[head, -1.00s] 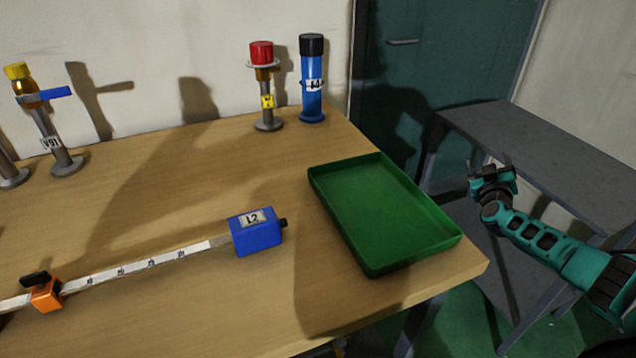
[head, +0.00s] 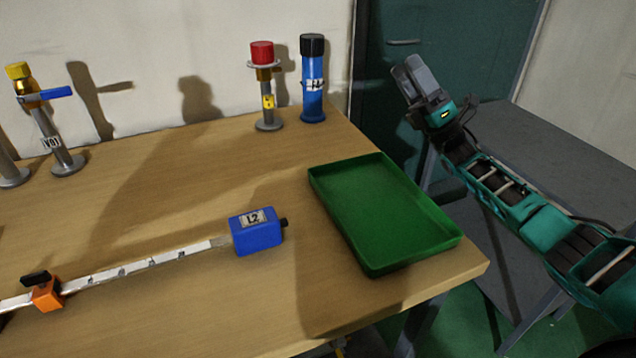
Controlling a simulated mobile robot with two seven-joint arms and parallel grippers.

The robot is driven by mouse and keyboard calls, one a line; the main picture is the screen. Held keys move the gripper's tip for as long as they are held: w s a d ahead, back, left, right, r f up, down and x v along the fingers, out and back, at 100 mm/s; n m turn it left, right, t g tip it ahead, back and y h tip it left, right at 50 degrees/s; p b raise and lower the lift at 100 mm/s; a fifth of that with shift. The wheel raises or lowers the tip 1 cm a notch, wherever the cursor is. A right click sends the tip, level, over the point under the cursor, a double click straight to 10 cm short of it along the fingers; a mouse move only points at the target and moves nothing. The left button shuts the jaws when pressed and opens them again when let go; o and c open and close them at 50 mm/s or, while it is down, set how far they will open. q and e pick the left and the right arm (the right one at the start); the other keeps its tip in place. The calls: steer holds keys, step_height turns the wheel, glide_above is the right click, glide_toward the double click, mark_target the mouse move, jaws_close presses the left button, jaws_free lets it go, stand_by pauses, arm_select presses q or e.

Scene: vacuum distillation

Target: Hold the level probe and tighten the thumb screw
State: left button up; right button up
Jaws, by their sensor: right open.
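The level probe lies on the wooden table. Its blue head (head: 257,231), labelled L2, has a small dark knob on its right end. A white marked rod (head: 150,267) runs from the head toward the lower left. An orange clamp block (head: 46,294) sits on the rod with a black thumb screw (head: 36,278) on top. The rod's far left end is cut off by the picture edge. My right gripper (head: 408,78) is open and empty, raised beyond the table's right side, well away from the probe. My left gripper is not in view.
A green tray (head: 451,236) lies at the table's right edge. At the back stand a red-capped fitting (head: 262,52), a blue cylinder with a black cap (head: 312,95) and a yellow-topped valve (head: 62,158). A grey side table (head: 570,160) stands at the right. The table's middle is clear.

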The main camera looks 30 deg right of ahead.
steer(key=a+n+g+y, duration=0.7)
steer(key=n, duration=0.1)
steer(key=n+g+h, duration=0.7)
steer(key=n+g, duration=0.6)
steer(key=g, duration=0.4)
glide_toward(257, 223)
steer(key=shift+t, duration=0.4)
steer(key=x, duration=0.7)
steer(key=f+x, duration=0.1)
steer(key=x, duration=0.2)
steer(key=shift+w+d+f, duration=0.15)
steer(key=shift+w, duration=0.15)
